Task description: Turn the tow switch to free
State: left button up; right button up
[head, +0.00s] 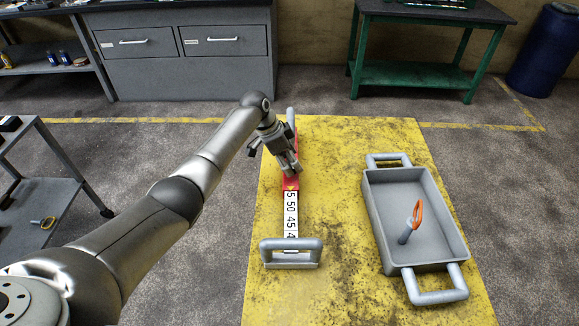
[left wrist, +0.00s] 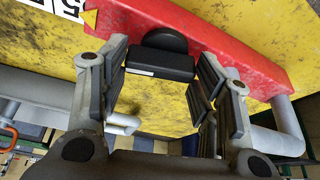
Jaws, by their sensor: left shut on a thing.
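A yellow triangle mark (left wrist: 91,18) is on the red body beside the scale. The black switch (left wrist: 160,64), a block with a rounded back, sits on the red body in the left wrist view. My left gripper (left wrist: 163,72) is shut on the switch, a finger at each side of it. In the head view my left gripper (head: 288,165) is over the red body and hides the switch. My right gripper is not in view.
Grey bar handles stand at the near end (head: 291,246) and far end (head: 291,117) of the red device. A grey tray (head: 374,215) with two handles is to the right, holding an orange-and-grey tool (head: 417,216). A grey cart (head: 50,190) stands at left.

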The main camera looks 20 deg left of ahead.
pick_arm(q)
jog(key=shift+f+m+g+b, duration=0.15)
jog(key=shift+m+g+b, duration=0.45)
jog(key=shift+m+b, duration=1)
jog(key=o, duration=1)
jog(key=v, duration=1.2)
jog(key=shift+a, duration=0.25)
